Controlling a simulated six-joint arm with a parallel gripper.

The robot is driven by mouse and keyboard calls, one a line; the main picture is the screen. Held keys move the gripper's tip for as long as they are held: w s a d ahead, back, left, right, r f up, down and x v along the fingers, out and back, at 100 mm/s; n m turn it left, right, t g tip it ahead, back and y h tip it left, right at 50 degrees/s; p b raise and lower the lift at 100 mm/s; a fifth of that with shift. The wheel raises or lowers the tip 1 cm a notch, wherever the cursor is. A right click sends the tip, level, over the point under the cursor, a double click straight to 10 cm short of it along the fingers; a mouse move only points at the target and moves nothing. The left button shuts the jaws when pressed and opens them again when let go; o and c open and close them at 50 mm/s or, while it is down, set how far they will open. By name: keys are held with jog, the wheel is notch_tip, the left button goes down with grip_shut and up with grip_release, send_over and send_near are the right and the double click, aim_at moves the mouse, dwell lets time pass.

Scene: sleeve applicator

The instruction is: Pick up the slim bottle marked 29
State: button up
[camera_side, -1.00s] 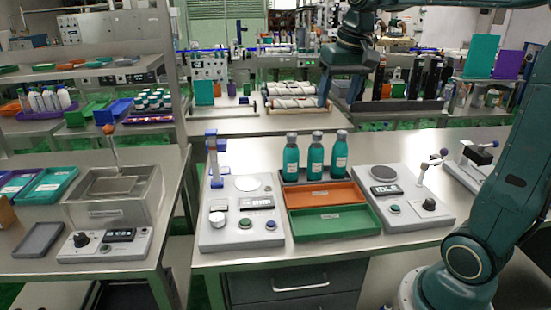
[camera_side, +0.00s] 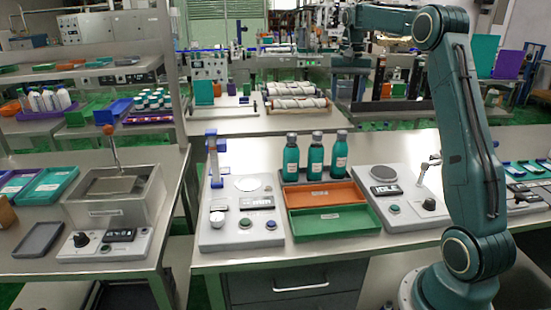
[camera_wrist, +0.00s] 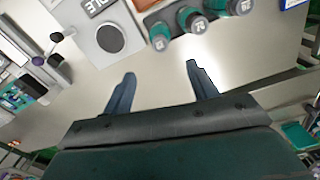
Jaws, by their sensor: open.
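Three slim teal bottles with grey caps stand upright in a row in a grey holder at the back of the right bench: the left bottle (camera_side: 292,157), the middle bottle (camera_side: 316,156) and the right bottle (camera_side: 340,154). Their labels are too small to read, so I cannot tell which is 29. In the wrist view their caps (camera_wrist: 197,24) show at the top, with marks too blurred to read. My gripper (camera_wrist: 159,80) is open and empty, its two blue-grey fingers apart from the bottles, with bare bench between them.
An orange tray (camera_side: 325,195) and a green tray (camera_side: 333,221) lie in front of the bottles. A grey device with a blue post (camera_side: 212,160) stands left of them. A grey device with a round plate (camera_side: 380,172) stands to the right.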

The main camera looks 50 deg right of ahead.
aim_at(343, 132)
jog(key=shift+d+f, duration=0.1)
jog(key=shift+f, duration=0.05)
jog(key=shift+f, duration=4.25)
jog(key=shift+f, duration=0.1)
jog(key=shift+f, duration=2.5)
jog(key=shift+c, duration=0.4)
jog(key=shift+r, duration=0.1)
grip_shut()
